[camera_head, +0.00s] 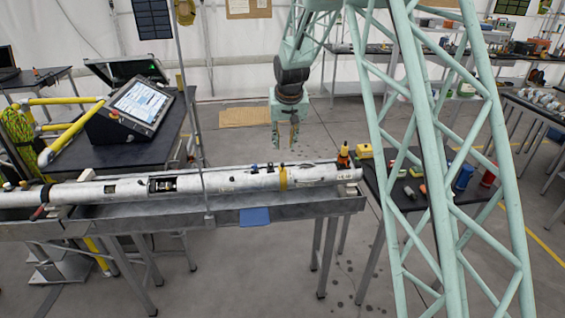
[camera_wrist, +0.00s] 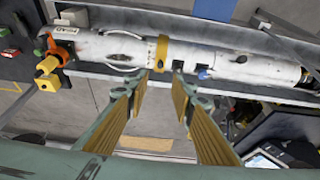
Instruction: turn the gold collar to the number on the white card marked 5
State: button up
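The gold collar (camera_head: 283,178) is a narrow band around the long white tube (camera_head: 235,181), near its right end in the head view. It also shows in the wrist view (camera_wrist: 162,53), upper middle, beyond my fingertips. My gripper (camera_head: 285,146) hangs above and behind the tube, apart from the collar. In the wrist view its two fingers (camera_wrist: 163,92) stand wide apart with nothing between them. A small white card (camera_wrist: 63,29) with dark marks is at the tube's left end; I cannot read it surely. Any numbers on the collar are too small to read.
The tube lies along a grey metal trough (camera_head: 300,205) on legs. An orange-and-black fitting (camera_head: 343,158) stands at its right end, beside a dark table (camera_head: 400,185) with small items. A green lattice tower (camera_head: 440,150) stands in front at right. A console (camera_head: 140,105) is at left.

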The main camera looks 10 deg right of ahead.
aim_at(282, 163)
jog(key=shift+p+x, duration=0.4)
jog(key=shift+x, duration=6.3)
jog(key=shift+a+f, duration=0.1)
jog(key=shift+c, duration=0.7)
grip_shut()
